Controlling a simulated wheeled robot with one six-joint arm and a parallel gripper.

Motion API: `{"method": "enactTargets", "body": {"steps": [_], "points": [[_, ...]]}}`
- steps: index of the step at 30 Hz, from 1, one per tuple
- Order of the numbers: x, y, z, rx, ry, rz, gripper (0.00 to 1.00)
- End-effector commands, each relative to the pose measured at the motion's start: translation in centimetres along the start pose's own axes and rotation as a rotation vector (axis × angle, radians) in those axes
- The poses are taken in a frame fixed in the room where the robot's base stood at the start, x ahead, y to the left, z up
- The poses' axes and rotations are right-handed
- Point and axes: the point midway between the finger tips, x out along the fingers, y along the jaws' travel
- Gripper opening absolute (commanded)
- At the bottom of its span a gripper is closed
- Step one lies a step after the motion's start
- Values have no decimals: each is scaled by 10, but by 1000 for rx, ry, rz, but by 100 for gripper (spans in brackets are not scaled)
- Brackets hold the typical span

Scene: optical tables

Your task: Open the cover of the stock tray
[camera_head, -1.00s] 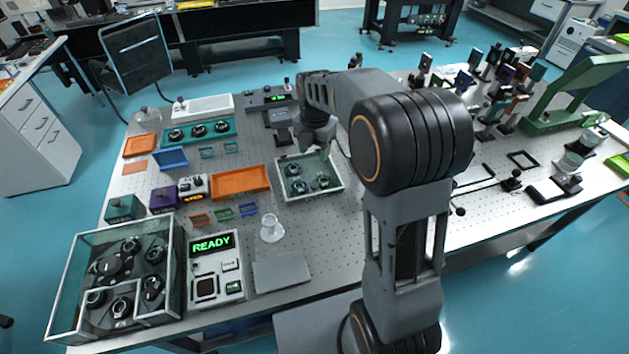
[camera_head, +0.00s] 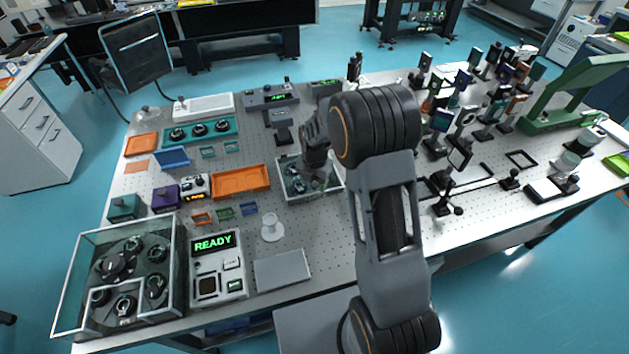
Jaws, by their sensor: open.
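A large clear-walled tray (camera_head: 178,262) with pale edges stands at the table's front left. It holds several dark round mounts in compartments and looks like the stock tray. Its sides are see-through, and I cannot tell for sure whether a clear cover lies over it. A smaller pale-rimmed tray (camera_head: 300,200) with a few dark round parts sits near the table's middle. My gripper (camera_head: 319,186) points down at the right part of this smaller tray, far to the right of the large one. It is open; its fingertips are small and hard to make out, and contact cannot be told.
A console reading READY (camera_head: 216,268) stands right beside the large tray. A flat grey plate (camera_head: 282,270) and a small glass vessel (camera_head: 272,228) are nearby. An orange tray (camera_head: 240,182) lies left of my gripper. Many optic posts (camera_head: 460,155) crowd the right side.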

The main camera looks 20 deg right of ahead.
Motion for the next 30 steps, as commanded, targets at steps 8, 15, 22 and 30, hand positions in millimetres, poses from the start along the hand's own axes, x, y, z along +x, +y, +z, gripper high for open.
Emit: {"method": "enactTargets", "body": {"steps": [8,15,22,30], "points": [[2,0,0,0,0,0,54],[2,0,0,0,0,0,36],[2,0,0,0,0,0,14],[2,0,0,0,0,0,0]]}}
